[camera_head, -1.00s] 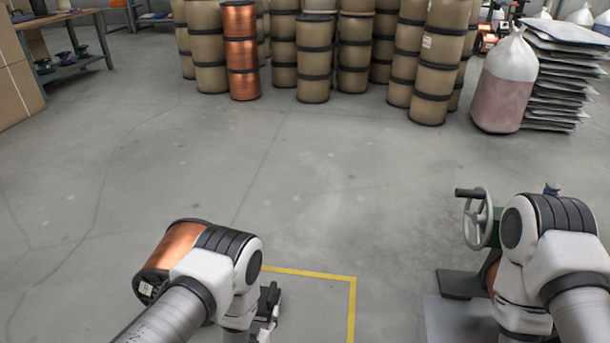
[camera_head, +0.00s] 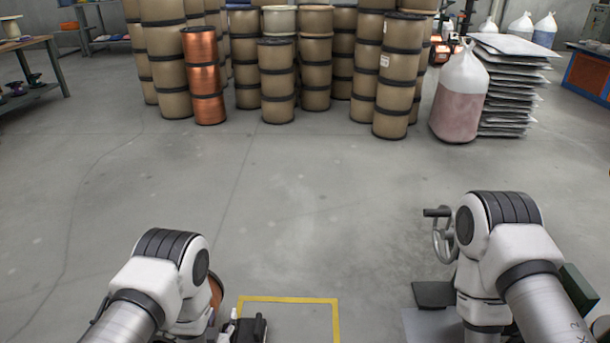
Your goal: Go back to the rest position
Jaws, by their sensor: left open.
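My left gripper (camera_head: 245,328) is at the bottom edge of the head view, low and partly cut off, with its jaws open and nothing seen between them. It is beside the lower left of a yellow floor outline (camera_head: 290,299). A copper spool (camera_head: 216,291) is mostly hidden behind my left arm, with only a sliver of it showing. My right arm is at the lower right, but its gripper is out of view.
A machine with a handwheel (camera_head: 442,236) stands partly behind my right arm. Stacked drums (camera_head: 277,83), a copper-coloured stack (camera_head: 204,78), a bag (camera_head: 459,98) and piled sheets (camera_head: 513,90) are at the back. A workbench (camera_head: 28,62) is at far left. The middle floor is clear.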

